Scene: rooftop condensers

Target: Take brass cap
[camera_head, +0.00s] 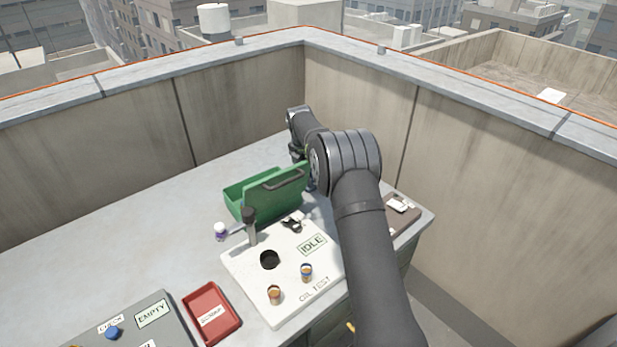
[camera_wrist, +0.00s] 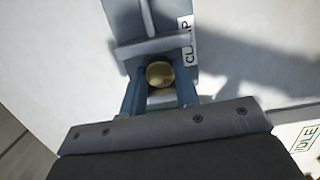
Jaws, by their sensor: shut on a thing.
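The brass cap (camera_wrist: 159,72) is a small round golden piece, seen from above in the wrist view. My gripper (camera_wrist: 160,88) has its two blue fingers closed on it from both sides. The cap is at a grey-blue clamp (camera_wrist: 150,48) with a bar across it and a label partly reading CLAMP. I cannot tell whether the cap still touches the clamp. In the head view my own arm hides the cap, the clamp and my fingers.
In the head view, a white OIL TEST panel (camera_head: 285,300) holds two small jars and a dark round hole. A green box (camera_head: 235,205) with its lid up stands behind it. A red tray (camera_head: 212,330) and a grey EMPTY case (camera_head: 165,335) lie front left. Concrete parapets enclose the bench.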

